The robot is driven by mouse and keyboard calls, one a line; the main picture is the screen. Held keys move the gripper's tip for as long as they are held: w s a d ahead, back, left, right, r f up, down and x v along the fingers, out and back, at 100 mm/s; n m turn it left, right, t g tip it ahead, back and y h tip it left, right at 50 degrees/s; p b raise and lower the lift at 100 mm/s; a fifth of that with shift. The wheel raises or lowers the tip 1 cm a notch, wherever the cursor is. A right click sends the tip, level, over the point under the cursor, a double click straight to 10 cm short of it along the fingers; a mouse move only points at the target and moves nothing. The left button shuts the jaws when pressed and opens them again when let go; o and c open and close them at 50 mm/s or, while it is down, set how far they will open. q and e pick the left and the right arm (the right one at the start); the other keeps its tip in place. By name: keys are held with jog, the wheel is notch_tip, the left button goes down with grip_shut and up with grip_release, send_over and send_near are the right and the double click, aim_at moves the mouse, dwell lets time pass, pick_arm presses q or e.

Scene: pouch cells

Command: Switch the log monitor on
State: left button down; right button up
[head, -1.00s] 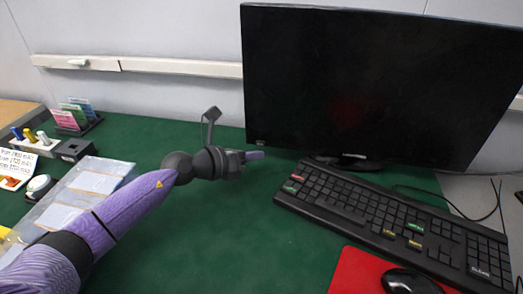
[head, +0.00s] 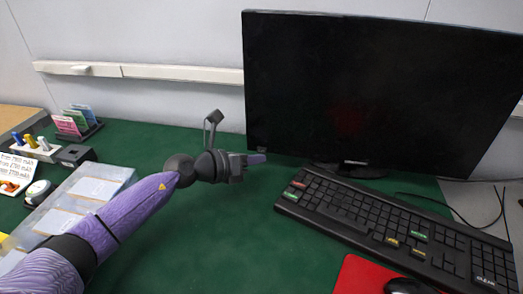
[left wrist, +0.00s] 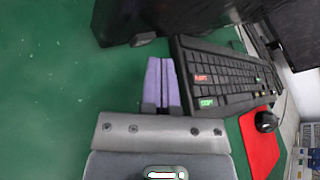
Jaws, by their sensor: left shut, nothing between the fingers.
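The log monitor (head: 375,90) stands at the back right of the green table, its screen black. Its lower edge and base also show at the top of the left wrist view (left wrist: 150,20). In the left wrist view the shut fingers (left wrist: 162,82) point toward the monitor's lower edge, with a gap of green table showing between. My right gripper is not in view.
A black keyboard (head: 400,228) lies in front of the monitor, with a mouse (head: 408,286) on a red mat (head: 352,275). Grey-white pouches (head: 80,200), card holders (head: 80,124) and small items stand at left. The middle of the green table (head: 220,240) is clear.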

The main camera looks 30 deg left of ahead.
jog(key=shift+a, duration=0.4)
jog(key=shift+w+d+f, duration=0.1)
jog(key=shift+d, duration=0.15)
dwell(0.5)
pick_arm(q)
jog(key=shift+w+a, duration=0.1)
jog(key=shift+w, duration=0.35)
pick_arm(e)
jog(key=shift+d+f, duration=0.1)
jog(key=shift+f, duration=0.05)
pick_arm(q)
jog(key=shift+w+b, duration=0.15)
jog(key=shift+b, duration=0.2)
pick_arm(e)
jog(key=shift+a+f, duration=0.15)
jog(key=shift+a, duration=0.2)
